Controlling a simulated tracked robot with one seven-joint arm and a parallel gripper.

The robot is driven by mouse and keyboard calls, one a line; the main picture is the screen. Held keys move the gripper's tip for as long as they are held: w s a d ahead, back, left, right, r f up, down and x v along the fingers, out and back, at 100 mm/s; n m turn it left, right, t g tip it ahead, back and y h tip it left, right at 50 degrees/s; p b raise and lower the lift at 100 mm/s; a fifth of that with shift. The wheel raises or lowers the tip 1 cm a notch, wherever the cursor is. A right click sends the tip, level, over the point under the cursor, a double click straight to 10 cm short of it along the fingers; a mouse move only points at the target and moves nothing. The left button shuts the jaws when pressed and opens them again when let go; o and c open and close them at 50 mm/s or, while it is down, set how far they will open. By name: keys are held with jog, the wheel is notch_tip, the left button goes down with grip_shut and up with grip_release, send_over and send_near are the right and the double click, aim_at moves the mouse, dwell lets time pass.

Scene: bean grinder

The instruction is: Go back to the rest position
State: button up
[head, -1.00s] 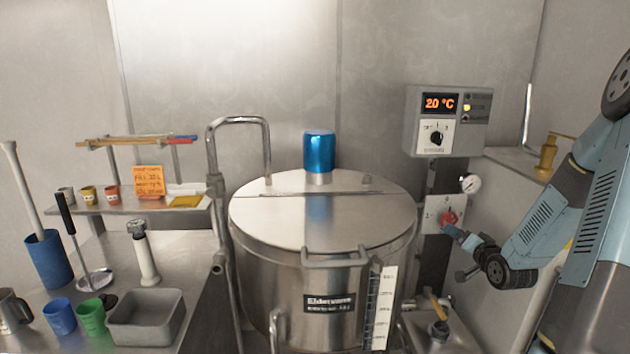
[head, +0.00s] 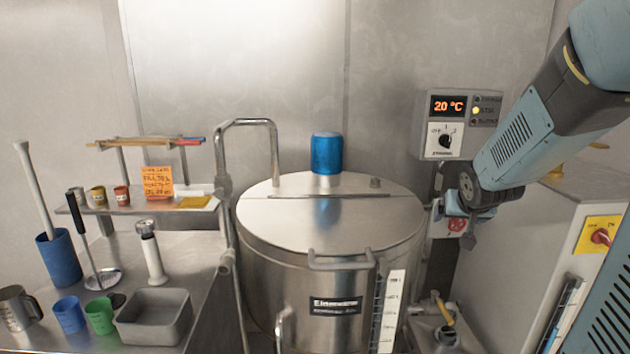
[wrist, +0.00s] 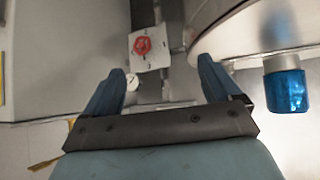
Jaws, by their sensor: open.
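My gripper (wrist: 165,85) is open and empty in the wrist view, its two blue fingers spread apart. Beyond the fingertips is the red knob (wrist: 142,45) on its pale plate, apart from the fingers. In the head view my gripper (head: 447,207) is at the right, in front of the red knob (head: 458,224) and partly hidden behind my wrist. My arm reaches in from the upper right and covers the pressure gauge's place.
The steel kettle (head: 290,215) with a blue cap (head: 327,152) stands left of my gripper. The control box (head: 460,125) reads 20 °C. A yellow panel with a red switch (head: 600,237) is at right. A bench (head: 185,250) with cups stands at left.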

jog(key=s+a+r+n+g, duration=0.1)
jog(key=s+a+r, duration=0.1)
jog(key=s, duration=0.5)
jog(key=s+a+r+g+y, duration=0.1)
jog(key=s+a, duration=0.3)
jog(key=s, duration=0.4)
jog(key=s+a+r+n+g+y, duration=0.1)
jog(key=s+a+r, duration=0.3)
jog(key=s, duration=0.3)
jog(key=shift+s+n, duration=0.2)
jog(key=shift+n, duration=0.1)
jog(key=shift+c, duration=0.2)
